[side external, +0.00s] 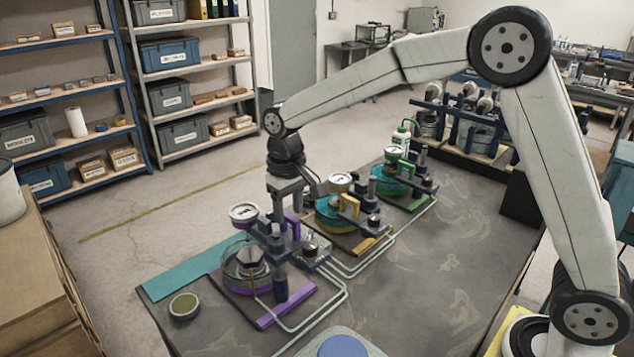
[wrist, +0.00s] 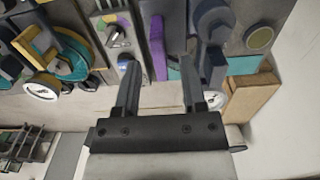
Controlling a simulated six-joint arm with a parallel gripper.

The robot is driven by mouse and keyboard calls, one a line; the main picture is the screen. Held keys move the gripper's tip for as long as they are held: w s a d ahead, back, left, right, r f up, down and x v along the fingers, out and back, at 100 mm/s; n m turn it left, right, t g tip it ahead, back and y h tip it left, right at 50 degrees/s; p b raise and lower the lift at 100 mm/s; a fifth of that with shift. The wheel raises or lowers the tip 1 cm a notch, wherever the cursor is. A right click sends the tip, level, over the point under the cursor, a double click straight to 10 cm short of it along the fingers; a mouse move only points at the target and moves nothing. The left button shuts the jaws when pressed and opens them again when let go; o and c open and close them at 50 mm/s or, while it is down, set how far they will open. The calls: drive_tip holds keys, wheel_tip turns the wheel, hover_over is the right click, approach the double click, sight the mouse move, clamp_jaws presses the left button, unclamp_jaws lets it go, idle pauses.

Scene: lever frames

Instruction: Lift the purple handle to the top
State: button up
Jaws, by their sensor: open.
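The purple handle (side external: 293,226) is a short upright bar on the nearest lever frame, which has a purple-edged base (side external: 286,309). In the wrist view the purple handle (wrist: 158,46) appears between my fingers, beyond their tips. My gripper (side external: 286,213) is just above and beside the handle in the side view, partly hiding the frame. In the wrist view my gripper (wrist: 160,62) is open, with a finger on each side of the handle's line. I cannot tell whether the fingers touch it.
A frame with a yellow handle (side external: 349,204) stands behind, and a green one (side external: 397,180) farther back. White gauges (side external: 244,213) and pale pipes sit close by. A small round dish (side external: 184,306) lies at the front left. The table's right side (side external: 430,260) is clear.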

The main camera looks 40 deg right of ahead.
drive_tip(key=shift+r, duration=3.9)
drive_tip(key=s+d+f+t, duration=0.1)
drive_tip(key=s+d+f, duration=0.3)
drive_tip(key=s+f, duration=0.3)
drive_tip(key=s+d+f+t, duration=0.1)
drive_tip(key=s+d+f, duration=0.2)
drive_tip(key=s+f, duration=0.5)
drive_tip(key=s, duration=0.4)
drive_tip(key=shift+d+t, duration=0.3)
drive_tip(key=shift+d, duration=0.1)
